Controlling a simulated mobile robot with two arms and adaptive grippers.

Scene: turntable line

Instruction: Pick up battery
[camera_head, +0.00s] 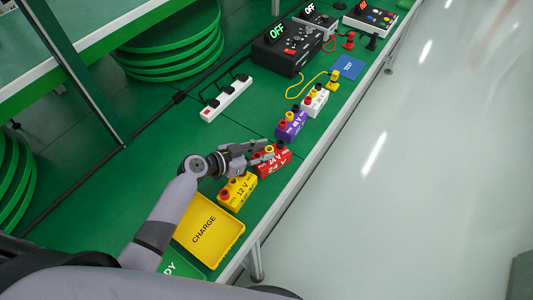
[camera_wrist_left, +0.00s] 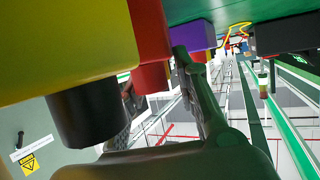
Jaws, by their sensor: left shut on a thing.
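My left gripper (camera_head: 262,154) reaches over the row of batteries and is shut on the red battery (camera_head: 274,163), marked 24 V, at its top terminals. The red battery stands on the green bench. In the left wrist view, which looks upside down, the red battery (camera_wrist_left: 151,35) is beside one dark finger of the gripper (camera_wrist_left: 190,75); the exact contact is partly hidden. The yellow battery (camera_head: 237,193), marked 12 V, stands just nearer, and it fills the upper left of the wrist view (camera_wrist_left: 60,45). The purple battery (camera_head: 290,126) and the white battery (camera_head: 316,101) stand farther along. My right gripper is out of view.
A yellow CHARGE tray (camera_head: 212,228) lies at the near end, with a green tray (camera_head: 184,264) beside it. A white power strip (camera_head: 226,98), a black device (camera_head: 285,48) reading OFF and a blue TEST mat (camera_head: 349,67) are farther back. The bench's right edge is close to the batteries.

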